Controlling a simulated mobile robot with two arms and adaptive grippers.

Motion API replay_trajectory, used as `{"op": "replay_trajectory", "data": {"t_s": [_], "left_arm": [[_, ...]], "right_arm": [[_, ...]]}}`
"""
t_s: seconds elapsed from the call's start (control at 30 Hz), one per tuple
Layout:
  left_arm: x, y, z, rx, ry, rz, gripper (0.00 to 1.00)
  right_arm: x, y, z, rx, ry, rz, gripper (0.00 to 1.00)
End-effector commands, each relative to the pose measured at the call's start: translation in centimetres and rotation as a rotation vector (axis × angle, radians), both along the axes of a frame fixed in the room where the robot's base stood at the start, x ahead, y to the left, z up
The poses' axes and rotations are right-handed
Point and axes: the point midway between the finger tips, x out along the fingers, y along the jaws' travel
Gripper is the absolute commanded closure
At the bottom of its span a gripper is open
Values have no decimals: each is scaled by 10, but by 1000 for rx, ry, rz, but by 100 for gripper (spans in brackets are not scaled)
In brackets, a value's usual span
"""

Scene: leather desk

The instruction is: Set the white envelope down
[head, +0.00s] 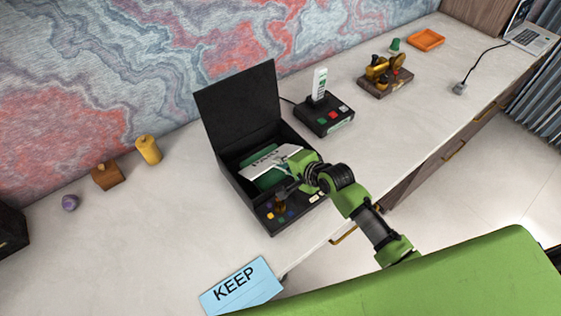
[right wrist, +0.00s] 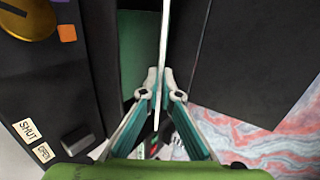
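The white envelope (head: 265,157) is over the open black box (head: 229,186), tilted, with dark print on it. My right gripper (head: 287,166) reaches in from the right and is shut on the envelope. In the right wrist view the envelope (right wrist: 164,40) shows edge-on as a thin white strip between the two fingertips (right wrist: 161,92). A green surface (right wrist: 139,50) lies beside it inside the box. I cannot tell whether the envelope's lower edge touches the box. My left gripper is not in view.
The box's raised lid (head: 238,108) stands behind. Its front panel has small coloured buttons and a brass knob. A blue KEEP card (head: 241,286) is at the front; a yellow cylinder (head: 148,150) stands left. The desk between is clear.

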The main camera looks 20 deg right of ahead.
Motion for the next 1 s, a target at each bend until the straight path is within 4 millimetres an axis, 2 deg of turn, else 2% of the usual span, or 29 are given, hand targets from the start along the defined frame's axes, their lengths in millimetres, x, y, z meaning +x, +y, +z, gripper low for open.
{"op": "replay_trajectory", "data": {"t_s": [0.23,0.3,0.33,0.73,0.87,1.0], "left_arm": [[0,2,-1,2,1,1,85],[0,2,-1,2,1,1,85],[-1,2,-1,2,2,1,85],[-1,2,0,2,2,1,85],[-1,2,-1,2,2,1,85],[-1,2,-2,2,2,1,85]], "right_arm": [[0,0,-3,1,0,-1,100],[0,0,-3,0,1,0,81],[0,0,-3,0,1,0,79],[-1,0,2,-1,0,1,79],[-10,-4,7,0,1,1,79],[-26,-11,21,-1,0,1,79]]}}
